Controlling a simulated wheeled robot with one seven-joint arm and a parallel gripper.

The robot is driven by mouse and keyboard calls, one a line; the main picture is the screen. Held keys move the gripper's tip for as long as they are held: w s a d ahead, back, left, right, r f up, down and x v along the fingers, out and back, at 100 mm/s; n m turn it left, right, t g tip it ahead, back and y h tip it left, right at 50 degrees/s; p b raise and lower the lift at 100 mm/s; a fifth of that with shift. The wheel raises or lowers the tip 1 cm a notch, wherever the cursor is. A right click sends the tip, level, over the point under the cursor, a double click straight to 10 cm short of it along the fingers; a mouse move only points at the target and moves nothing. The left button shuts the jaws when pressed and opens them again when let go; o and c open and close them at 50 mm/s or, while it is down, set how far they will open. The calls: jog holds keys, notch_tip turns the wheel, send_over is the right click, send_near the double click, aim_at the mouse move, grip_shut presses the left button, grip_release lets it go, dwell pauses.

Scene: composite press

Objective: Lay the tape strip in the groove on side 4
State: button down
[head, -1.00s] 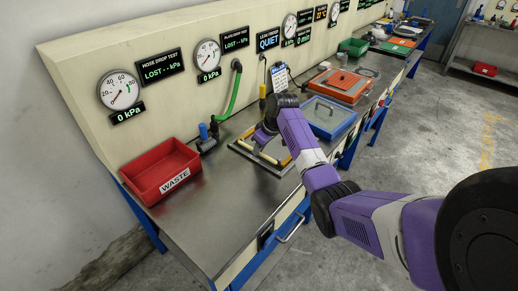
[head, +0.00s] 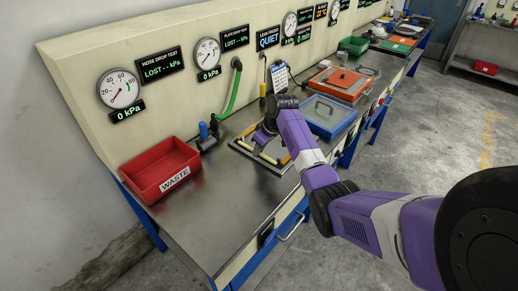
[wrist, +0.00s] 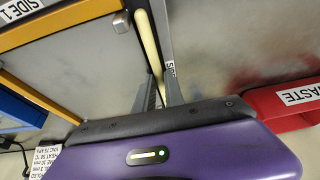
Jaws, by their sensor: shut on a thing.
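My gripper (head: 257,146) is low over the left part of a flat square plate (head: 240,147) on the bench. In the wrist view its narrow grey fingers (wrist: 163,90) are shut on the cream tape strip (wrist: 148,45), which runs away from me along the plate's edge. A label beginning "SI" (wrist: 170,69) is beside it, its number hidden. Orange-yellow strips (wrist: 55,22) lie along other edges, one by the "SIDE 1" label (wrist: 20,8). I cannot tell whether the held strip sits in the groove.
A red WASTE bin (head: 160,172) stands to the left. A blue-framed tray (head: 328,117) is to the right of the plate, with an orange one (head: 340,84) behind it. A green hose (head: 234,92) hangs at the back panel. Bare bench lies in front of the bin.

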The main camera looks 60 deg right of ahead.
dwell(0.5)
jog(key=c, duration=1.3)
grip_release()
jog(key=shift+f, duration=0.1)
jog(key=shift+c, duration=0.2)
jog(key=shift+b+v, duration=0.4)
jog(key=shift+v, duration=3.55)
